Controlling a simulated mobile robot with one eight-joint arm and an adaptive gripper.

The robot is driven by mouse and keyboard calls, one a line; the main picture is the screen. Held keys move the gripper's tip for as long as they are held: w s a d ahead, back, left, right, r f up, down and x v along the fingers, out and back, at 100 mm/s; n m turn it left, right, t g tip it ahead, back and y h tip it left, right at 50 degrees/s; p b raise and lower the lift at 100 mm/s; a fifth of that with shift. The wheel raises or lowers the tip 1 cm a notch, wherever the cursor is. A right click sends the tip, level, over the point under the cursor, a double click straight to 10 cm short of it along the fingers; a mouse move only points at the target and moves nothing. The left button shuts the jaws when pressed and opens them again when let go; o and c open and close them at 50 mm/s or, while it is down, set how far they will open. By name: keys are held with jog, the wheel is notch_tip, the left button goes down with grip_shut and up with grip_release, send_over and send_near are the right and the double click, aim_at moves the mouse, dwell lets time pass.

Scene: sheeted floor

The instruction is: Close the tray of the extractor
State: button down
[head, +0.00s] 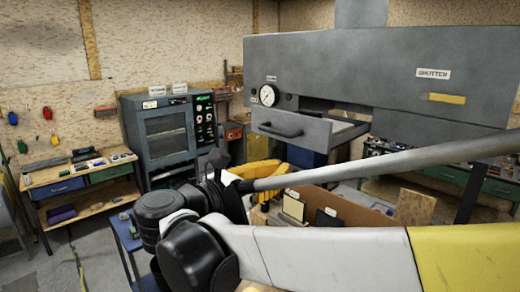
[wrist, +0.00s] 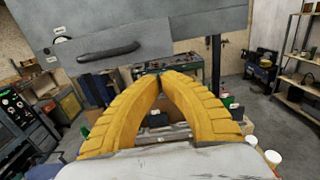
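The extractor (head: 350,62) is a big grey hood with a round gauge and a SHUTTER label. Its tray (head: 310,133) sticks out below the hood towards me, with the open top showing behind the front panel. A dark bar handle (head: 279,131) is on that front. In the wrist view the tray front (wrist: 150,42) and handle (wrist: 108,51) are at the upper left, beyond my fingers. My gripper (wrist: 160,76) has yellow ribbed fingers with tips together and nothing seen between them. In the head view it (head: 262,172) is below the tray, apart from it, partly hidden by my arm.
A dark cabinet (head: 160,138) with a window stands left of the extractor. A workbench (head: 80,174) is at the far left. A low open box (head: 345,205) with items lies below the tray, partly behind my arm. Shelves (wrist: 297,60) stand at the right in the wrist view.

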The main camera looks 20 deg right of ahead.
jog(key=p+x, duration=0.1)
jog(key=x, duration=1)
jog(key=b+x, duration=0.2)
jog(key=x, duration=2.1)
jog(key=shift+w+d+f, duration=0.1)
jog(key=shift+d+f, duration=0.05)
jog(key=shift+d, duration=0.1)
jog(key=shift+a, duration=0.1)
